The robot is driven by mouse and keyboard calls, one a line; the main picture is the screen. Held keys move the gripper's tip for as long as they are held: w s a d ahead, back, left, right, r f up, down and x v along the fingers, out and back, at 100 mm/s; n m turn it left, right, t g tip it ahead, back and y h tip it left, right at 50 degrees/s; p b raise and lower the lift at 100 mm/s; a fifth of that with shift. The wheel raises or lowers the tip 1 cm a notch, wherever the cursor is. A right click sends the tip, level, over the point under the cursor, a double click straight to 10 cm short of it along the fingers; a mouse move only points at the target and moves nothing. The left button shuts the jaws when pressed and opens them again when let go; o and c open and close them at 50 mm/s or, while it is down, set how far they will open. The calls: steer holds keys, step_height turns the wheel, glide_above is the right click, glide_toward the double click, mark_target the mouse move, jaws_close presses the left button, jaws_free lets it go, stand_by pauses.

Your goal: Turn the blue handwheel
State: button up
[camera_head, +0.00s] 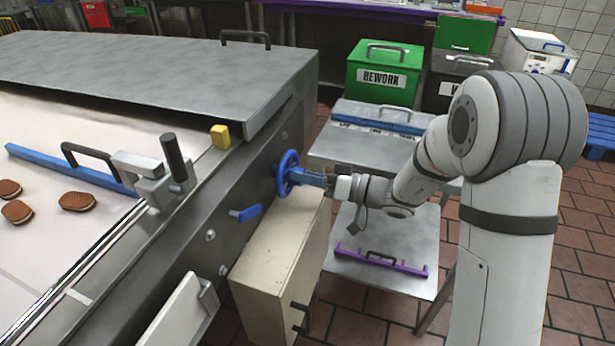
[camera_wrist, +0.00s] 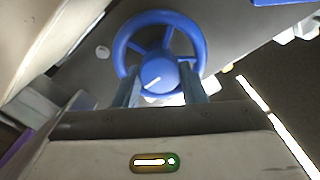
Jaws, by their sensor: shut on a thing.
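The blue handwheel (camera_head: 285,173) is mounted on the dark side panel of the conveyor machine, seen nearly edge-on in the head view. In the wrist view the handwheel (camera_wrist: 122,50) shows its round rim, spokes and a central hub with a white mark pointing to the lower left. My gripper (camera_head: 310,177) reaches it from the right. In the wrist view my gripper's two fingers (camera_wrist: 162,88) lie on either side of the hub and are shut on the wheel's central part. The exact contact is partly hidden by the hub and fingers.
A blue lever (camera_head: 245,214) sticks out left of the wheel. A beige box (camera_head: 275,250) with dark handles stands just below my gripper. A steel cart (camera_head: 365,152) with a lower shelf is behind my forearm. Sandwich cookies (camera_head: 78,201) lie on the belt.

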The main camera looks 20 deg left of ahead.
steer(key=shift+m+b, duration=0.3)
steer(key=shift+m, duration=0.1)
steer(key=shift+f+m+b, duration=0.15)
steer(key=shift+m+b, duration=0.5)
steer(key=shift+m, duration=0.35)
steer(key=m+b, duration=0.1)
steer(key=m, duration=0.7)
steer(key=m+p, duration=0.1)
steer(key=m, duration=0.2)
steer(key=shift+m, duration=0.3)
steer(key=m+p, duration=0.1)
steer(key=m, duration=0.2)
steer(key=shift+m+p, duration=0.3)
steer(key=shift+p, duration=0.05)
steer(key=m+p, duration=0.3)
steer(key=m, duration=0.1)
steer(key=shift+m, duration=0.3)
steer(key=m+p, duration=0.3)
steer(key=m, duration=0.1)
steer(key=shift+p, duration=0.4)
steer(key=shift+s+f+m+p, duration=0.1)
steer(key=shift+m+p, duration=1)
steer(key=shift+m, duration=0.5)
